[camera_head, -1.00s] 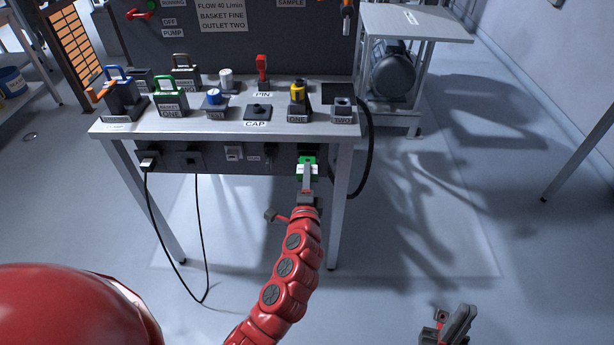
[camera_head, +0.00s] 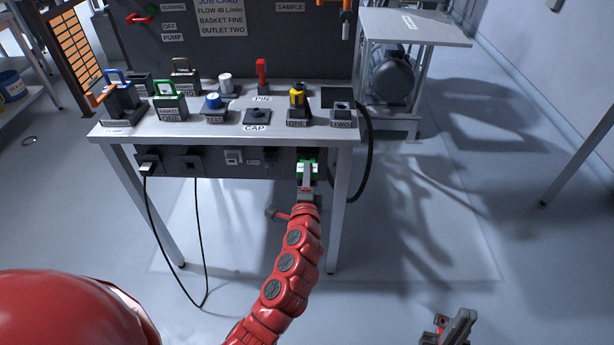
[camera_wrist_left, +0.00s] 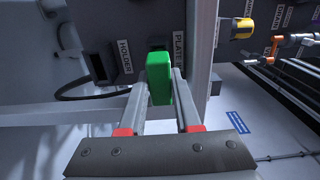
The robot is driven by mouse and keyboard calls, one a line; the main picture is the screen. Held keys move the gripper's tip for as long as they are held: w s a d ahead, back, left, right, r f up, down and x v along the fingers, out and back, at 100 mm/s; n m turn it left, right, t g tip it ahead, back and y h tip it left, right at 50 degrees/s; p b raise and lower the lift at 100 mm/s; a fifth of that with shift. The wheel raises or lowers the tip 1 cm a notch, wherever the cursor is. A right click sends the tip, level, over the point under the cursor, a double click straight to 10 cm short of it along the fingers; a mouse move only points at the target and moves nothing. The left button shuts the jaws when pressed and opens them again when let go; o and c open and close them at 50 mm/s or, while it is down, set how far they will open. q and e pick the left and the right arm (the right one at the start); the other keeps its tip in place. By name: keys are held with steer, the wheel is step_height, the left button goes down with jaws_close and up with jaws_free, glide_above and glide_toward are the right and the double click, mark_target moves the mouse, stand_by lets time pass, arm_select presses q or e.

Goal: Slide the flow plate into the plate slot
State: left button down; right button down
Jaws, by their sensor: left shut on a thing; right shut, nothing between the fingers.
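The green flow plate (camera_head: 308,162) is at the right end of the dark panel under the bench top. My left gripper (camera_head: 308,176) is shut on it from the front. In the left wrist view the green plate (camera_wrist_left: 158,80) stands between the two fingers, its far end close to the panel by the PLATE label (camera_wrist_left: 180,50). The plate slot is mostly hidden behind the plate, so I cannot tell how deep the plate sits in it. My right gripper (camera_head: 449,328) is shut and empty, low at the bottom right, away from the bench.
The bench top (camera_head: 185,125) carries baskets, a red pin (camera_head: 261,74), a cap (camera_head: 257,117) and yellow-topped outlet part (camera_head: 297,98). A bench leg (camera_head: 341,215) and black hose (camera_head: 367,160) are right of my left gripper. A cable (camera_head: 197,240) hangs at left.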

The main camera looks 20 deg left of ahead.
arm_select(q)
steer(key=shift+x, duration=1.55)
steer(key=c, duration=0.5)
jaws_free()
steer(key=o, duration=0.5)
steer(key=shift+c, duration=0.2)
steer(key=shift+s, duration=0.15)
steer(key=shift+b+v, duration=0.3)
steer(key=shift+v, duration=2.6)
